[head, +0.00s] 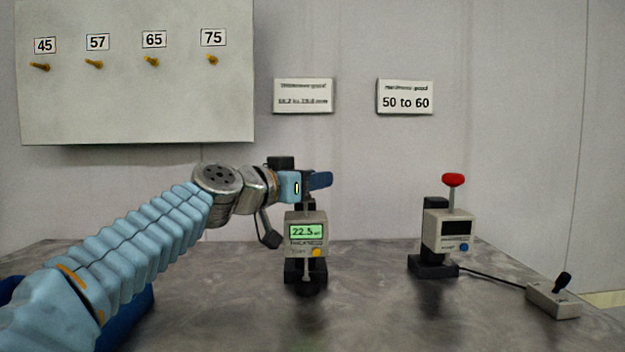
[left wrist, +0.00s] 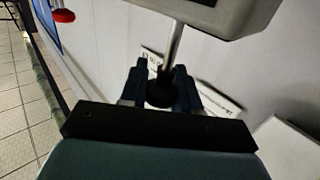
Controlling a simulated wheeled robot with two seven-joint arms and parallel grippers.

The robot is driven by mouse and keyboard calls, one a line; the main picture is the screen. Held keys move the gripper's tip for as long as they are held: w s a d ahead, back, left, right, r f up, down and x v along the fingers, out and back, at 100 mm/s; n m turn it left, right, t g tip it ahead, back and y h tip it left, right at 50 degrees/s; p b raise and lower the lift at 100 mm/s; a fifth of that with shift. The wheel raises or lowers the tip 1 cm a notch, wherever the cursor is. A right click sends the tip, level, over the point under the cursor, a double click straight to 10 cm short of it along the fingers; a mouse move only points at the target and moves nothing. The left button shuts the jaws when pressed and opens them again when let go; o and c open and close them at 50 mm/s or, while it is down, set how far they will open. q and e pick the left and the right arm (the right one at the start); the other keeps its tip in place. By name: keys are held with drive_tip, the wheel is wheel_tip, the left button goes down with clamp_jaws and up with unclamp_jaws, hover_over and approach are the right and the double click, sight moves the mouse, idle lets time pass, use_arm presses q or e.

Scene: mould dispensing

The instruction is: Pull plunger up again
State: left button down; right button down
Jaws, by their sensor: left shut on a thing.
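The thickness gauge (head: 306,232) stands upright on the table, with a lit green display reading about 22.5 and a yellow button. Its plunger (head: 308,204) rises from the top of the gauge body. My left gripper (head: 312,182) is above the gauge and shut on the plunger's top, which its fingers mostly hide in the head view. In the left wrist view the plunger's dark knob (left wrist: 160,94) sits between the fingers of my left gripper (left wrist: 160,88), with the metal rod running to the gauge body (left wrist: 225,12). My right gripper is not in view.
A second gauge (head: 448,231) with a red knob and dark display stands at right, cabled to a small switch box (head: 553,300). A board (head: 130,105) with several numbered pegs and two wall signs hang behind. The table (head: 370,310) between the gauges is clear.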

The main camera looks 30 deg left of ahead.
use_arm(q)
drive_tip(key=shift+r, duration=0.7)
drive_tip(key=c, duration=0.9)
unclamp_jaws()
drive_tip(key=shift+o, duration=0.2)
drive_tip(key=shift+s+f, duration=0.1)
drive_tip(key=shift+s, duration=0.05)
drive_tip(key=b+v, duration=0.3)
drive_tip(key=v, duration=1)
drive_tip(key=shift+s+a, duration=0.2)
drive_tip(key=shift+s, duration=0.05)
